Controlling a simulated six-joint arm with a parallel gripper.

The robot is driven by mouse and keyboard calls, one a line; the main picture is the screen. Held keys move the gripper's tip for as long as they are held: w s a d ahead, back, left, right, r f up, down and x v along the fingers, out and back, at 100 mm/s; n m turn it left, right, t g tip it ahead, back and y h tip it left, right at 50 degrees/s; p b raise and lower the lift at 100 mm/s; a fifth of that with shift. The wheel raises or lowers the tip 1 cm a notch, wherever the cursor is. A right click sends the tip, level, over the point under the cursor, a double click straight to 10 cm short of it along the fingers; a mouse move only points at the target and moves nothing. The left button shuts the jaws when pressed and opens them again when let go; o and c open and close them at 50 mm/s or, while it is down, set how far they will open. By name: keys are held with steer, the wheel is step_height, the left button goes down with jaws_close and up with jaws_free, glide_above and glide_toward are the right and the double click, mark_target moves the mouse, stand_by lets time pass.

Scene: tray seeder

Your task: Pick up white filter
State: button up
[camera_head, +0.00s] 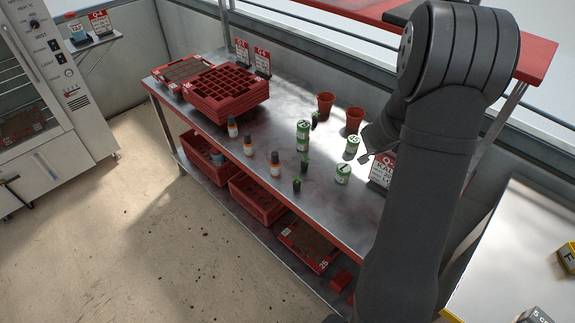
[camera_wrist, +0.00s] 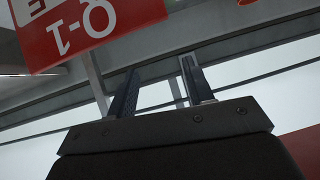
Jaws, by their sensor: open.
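I cannot make out a white filter for sure in either view. My gripper (camera_wrist: 160,64) is open, with its two dark fingers apart and nothing between them in the wrist view. In the head view my arm hangs over the right end of the metal bench (camera_head: 335,208), and the gripper is mostly hidden behind it. A red and white sign marked Q-1 (camera_wrist: 95,22) shows upside down close to the fingers in the wrist view.
Red bins (camera_head: 257,204) sit on the lower shelf. A lighter table (camera_head: 515,255) is at right.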

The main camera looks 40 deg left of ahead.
steer(key=s+a+f, duration=0.2)
steer(key=s+a, duration=0.6)
steer(key=a, duration=0.3)
steer(key=n+t+y, duration=0.2)
steer(key=t, duration=0.1)
glide_toward(275, 162)
steer(key=x, duration=0.7)
steer(key=shift+a+r, duration=0.1)
steer(key=shift+a+x, duration=0.2)
steer(key=shift+x, duration=2.65)
steer(key=shift+r, duration=0.15)
jaws_close()
steer(key=shift+r, duration=0.1)
